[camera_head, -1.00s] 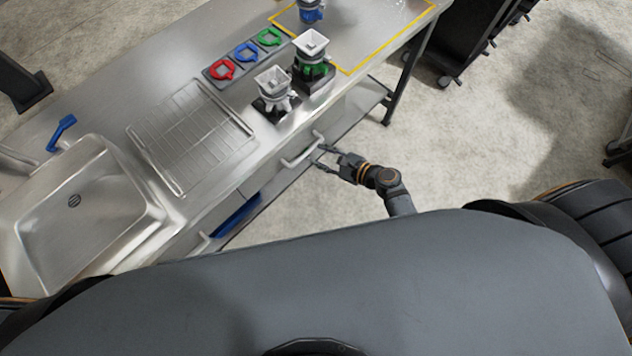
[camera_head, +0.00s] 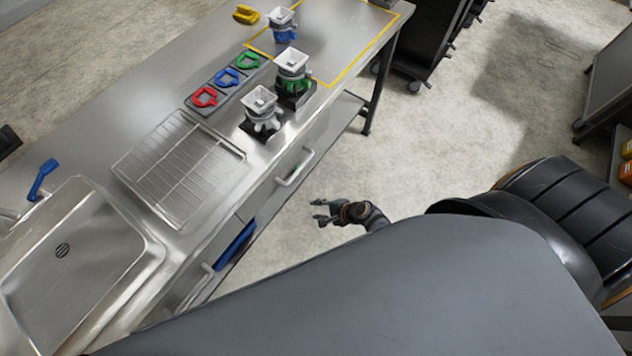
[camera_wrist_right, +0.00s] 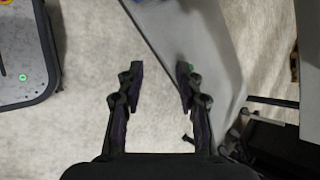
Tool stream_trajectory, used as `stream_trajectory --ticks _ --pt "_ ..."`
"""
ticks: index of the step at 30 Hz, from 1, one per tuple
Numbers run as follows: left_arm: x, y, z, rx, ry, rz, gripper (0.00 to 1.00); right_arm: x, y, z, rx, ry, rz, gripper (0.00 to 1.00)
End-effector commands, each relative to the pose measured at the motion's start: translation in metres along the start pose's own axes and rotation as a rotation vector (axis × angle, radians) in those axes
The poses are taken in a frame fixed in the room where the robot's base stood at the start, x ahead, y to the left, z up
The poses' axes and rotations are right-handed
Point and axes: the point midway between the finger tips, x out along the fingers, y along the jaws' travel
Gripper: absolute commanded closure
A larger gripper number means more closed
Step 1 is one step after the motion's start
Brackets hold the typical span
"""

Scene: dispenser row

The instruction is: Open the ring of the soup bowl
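No soup bowl can be made out for certain. Three dispensers with white square tops stand along the steel counter: a white one (camera_head: 262,108) nearest, one with green parts (camera_head: 293,70) behind it, and one with blue parts (camera_head: 284,24) farthest. Red (camera_head: 204,97), blue (camera_head: 227,77) and green (camera_head: 248,61) ring-shaped pieces lie on a grey strip beside them. My right gripper (camera_head: 319,210) is off the counter's front side, over the floor, apart from the dispensers. The right wrist view shows its fingers (camera_wrist_right: 160,78) spread and empty. My left gripper is not in view.
The counter (camera_head: 120,100) carries a sink (camera_head: 75,250), a wire rack (camera_head: 178,168) and a yellow piece (camera_head: 246,14). A white handle (camera_head: 296,168) juts from its front. A black cart (camera_head: 430,50) stands beyond its far end. Open floor (camera_head: 430,150) lies to the right.

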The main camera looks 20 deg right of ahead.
Motion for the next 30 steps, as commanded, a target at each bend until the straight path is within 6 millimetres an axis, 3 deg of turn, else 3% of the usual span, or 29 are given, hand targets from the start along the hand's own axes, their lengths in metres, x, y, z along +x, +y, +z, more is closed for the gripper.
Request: stream_trajectory --ticks 7,9,11,14,18,21,25,30 --pt "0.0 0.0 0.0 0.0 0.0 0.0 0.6 -0.001 -0.002 0.0 0.003 -0.001 -0.002 0.64" --pt "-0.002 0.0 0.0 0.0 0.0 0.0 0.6 -0.006 -0.013 -0.002 0.034 -0.017 -0.021 0.64" --pt "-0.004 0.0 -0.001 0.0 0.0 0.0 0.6 -0.018 -0.035 -0.003 0.104 -0.056 -0.057 0.64" --pt "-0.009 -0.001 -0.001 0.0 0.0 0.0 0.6 -0.053 -0.095 0.001 0.283 -0.19 -0.142 0.64" --pt "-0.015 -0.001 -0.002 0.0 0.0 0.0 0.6 -0.116 -0.181 0.025 0.523 -0.454 -0.219 0.64" --pt "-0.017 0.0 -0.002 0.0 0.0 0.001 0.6 -0.159 -0.226 0.047 0.648 -0.633 -0.229 0.64" --pt "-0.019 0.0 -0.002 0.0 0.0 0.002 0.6 -0.194 -0.258 0.064 0.739 -0.778 -0.22 0.64" --pt "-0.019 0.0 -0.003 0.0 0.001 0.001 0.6 -0.202 -0.265 0.069 0.766 -0.818 -0.215 0.64"
